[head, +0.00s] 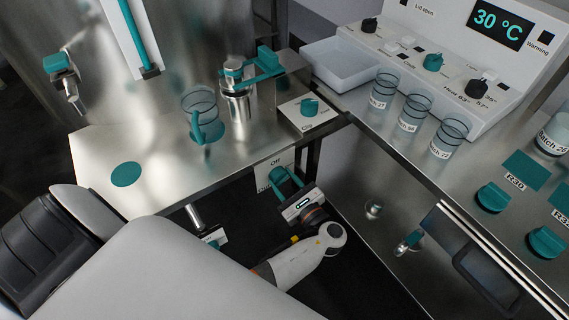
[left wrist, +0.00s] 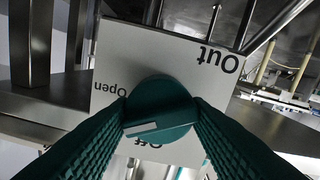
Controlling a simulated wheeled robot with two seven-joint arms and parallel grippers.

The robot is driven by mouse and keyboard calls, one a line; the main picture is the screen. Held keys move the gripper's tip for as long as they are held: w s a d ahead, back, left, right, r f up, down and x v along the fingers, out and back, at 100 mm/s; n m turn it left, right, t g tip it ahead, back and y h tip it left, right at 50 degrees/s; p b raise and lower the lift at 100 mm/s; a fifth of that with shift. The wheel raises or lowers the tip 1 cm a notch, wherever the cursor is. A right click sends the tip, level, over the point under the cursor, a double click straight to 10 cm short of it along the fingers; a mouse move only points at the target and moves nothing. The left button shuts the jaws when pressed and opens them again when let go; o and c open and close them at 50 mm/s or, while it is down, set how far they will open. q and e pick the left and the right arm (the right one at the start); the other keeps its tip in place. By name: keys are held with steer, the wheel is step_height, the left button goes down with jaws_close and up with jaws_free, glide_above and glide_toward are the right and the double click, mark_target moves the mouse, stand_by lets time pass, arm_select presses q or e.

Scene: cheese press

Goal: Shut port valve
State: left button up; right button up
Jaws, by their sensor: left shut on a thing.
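The valve is a round teal knob (left wrist: 160,105) on a white plate (left wrist: 110,65) in the left wrist view. The plate reads "Out", "Open" and "Off", upside down in this view. A pale bar on the knob lies nearly level, on the side toward "Open". My left gripper (left wrist: 160,118) is shut on the knob, one ribbed teal finger on each side. In the head view my left gripper (head: 284,182) is at the same white plate (head: 275,161), below the steel table's edge, and hides the knob. My right gripper is not in view.
The steel table (head: 100,160) above holds a clear jug (head: 200,105) and a steel cylinder (head: 238,105). Another teal knob (head: 309,106) sits on a plate at its right. A counter (head: 400,150) with labelled beakers stands at right. A small plate (head: 213,237) hangs left of my gripper.

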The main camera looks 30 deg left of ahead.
arm_select(q)
steer(key=shift+n, duration=1)
steer(key=shift+n+b, duration=0.3)
steer(key=shift+n, duration=0.6)
steer(key=n+b, duration=0.2)
steer(key=n, duration=0.2)
steer(key=shift+a+f+n, duration=0.1)
steer(key=shift+n, duration=0.2)
steer(key=n+b, duration=0.1)
steer(key=n, duration=0.2)
steer(key=shift+n+b, duration=0.3)
steer(key=shift+n, duration=0.3)
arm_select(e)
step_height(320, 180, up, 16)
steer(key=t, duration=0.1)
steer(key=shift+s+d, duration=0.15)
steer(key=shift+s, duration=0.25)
arm_select(q)
steer(key=o, duration=1)
steer(key=shift+c, duration=0.2)
